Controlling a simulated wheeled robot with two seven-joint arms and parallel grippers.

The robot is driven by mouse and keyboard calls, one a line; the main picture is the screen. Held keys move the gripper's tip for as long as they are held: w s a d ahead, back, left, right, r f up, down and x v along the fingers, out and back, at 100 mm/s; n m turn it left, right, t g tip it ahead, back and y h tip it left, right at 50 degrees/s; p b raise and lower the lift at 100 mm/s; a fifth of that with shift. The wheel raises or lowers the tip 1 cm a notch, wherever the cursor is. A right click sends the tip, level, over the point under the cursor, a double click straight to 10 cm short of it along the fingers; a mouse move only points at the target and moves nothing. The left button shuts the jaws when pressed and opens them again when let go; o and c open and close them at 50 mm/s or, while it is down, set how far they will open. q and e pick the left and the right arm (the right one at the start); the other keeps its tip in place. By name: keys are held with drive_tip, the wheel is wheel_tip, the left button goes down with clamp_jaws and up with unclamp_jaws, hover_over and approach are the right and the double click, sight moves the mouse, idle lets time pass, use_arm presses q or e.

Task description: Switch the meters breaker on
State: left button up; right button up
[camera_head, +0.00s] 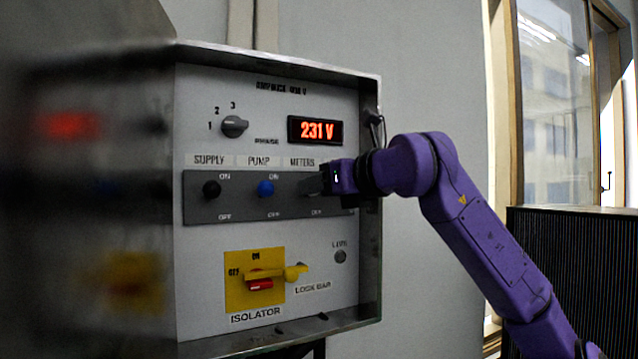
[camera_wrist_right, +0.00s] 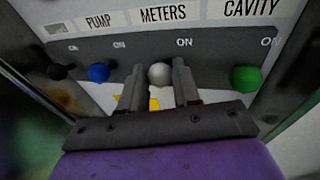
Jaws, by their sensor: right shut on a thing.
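The meters breaker has a grey ball knob (camera_wrist_right: 159,75) under the METERS label in the right wrist view. My right gripper (camera_wrist_right: 160,88) has one finger on each side of this knob and is shut on it. The knob looks level with its neighbours, just below its ON mark. In the head view my right gripper (camera_head: 314,183) covers the meters knob, and its OFF mark shows below. My left gripper is not in view.
The black supply knob (camera_head: 211,188) and blue pump knob (camera_head: 265,188) sit near ON. A green cavity knob (camera_wrist_right: 245,78) is right of the meters knob. The display (camera_head: 315,130) reads 231 V. The cabinet's side walls stick out.

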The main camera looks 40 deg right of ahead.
drive_tip(key=o, duration=0.9)
drive_tip(key=shift+o, duration=0.7)
drive_tip(key=shift+w, duration=0.15)
drive_tip(key=s+r+b, duration=0.1)
drive_tip(key=s+b, duration=0.3)
drive_tip(key=s, duration=0.6)
drive_tip(key=shift+s+a+r, duration=0.15)
drive_tip(key=shift+r, duration=0.15)
